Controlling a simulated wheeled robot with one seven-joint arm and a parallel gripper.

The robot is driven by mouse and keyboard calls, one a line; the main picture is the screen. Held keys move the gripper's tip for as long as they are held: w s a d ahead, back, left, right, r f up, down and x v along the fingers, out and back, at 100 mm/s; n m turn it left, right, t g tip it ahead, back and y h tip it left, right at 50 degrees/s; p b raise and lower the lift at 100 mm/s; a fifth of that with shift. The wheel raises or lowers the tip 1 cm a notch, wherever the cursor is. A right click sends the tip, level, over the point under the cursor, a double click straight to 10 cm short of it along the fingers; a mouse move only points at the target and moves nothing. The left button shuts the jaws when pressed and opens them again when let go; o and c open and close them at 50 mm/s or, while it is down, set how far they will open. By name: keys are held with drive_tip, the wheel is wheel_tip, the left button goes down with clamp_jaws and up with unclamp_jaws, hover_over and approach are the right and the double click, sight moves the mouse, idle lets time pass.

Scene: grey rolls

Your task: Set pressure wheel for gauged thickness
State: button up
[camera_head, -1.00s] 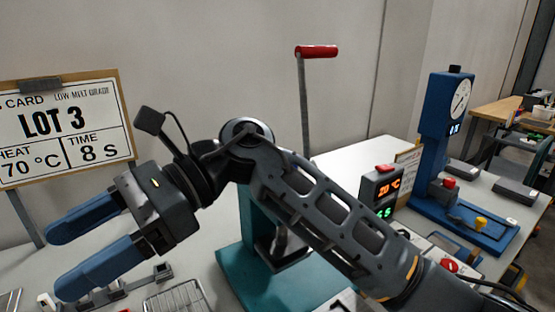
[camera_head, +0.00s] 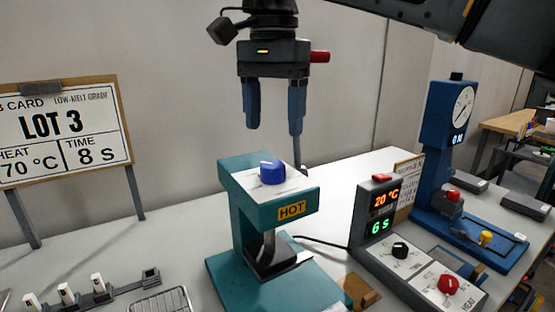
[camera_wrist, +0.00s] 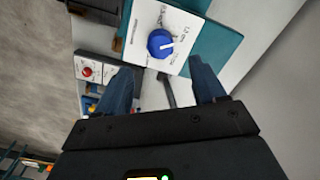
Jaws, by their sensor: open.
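The pressure wheel is a blue knob (camera_head: 272,172) with a white pointer line, on a white dial plate on top of the teal press (camera_head: 245,200). In the wrist view the blue knob (camera_wrist: 160,43) sits beyond and between my fingertips, with printing around it too small to read surely. My gripper (camera_head: 273,125) points down above the knob, open and empty, apart from it. The blue gauge stand (camera_head: 447,120) at the right has a round dial and a small lit display that I cannot read surely. A card sign (camera_head: 60,130) reads LOT 3, 70 °C, 8 s.
A control box (camera_head: 385,215) right of the press shows 20 °C and 6 s, with a black knob (camera_head: 400,250) and a red knob (camera_head: 448,284). A wire basket (camera_head: 160,302) and small white-topped pieces lie front left.

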sight(273, 164)
wheel_tip(273, 164, down, 7)
drive_tip(key=shift+f, duration=0.2)
drive_tip(key=shift+c, duration=0.4)
drive_tip(key=c, duration=1)
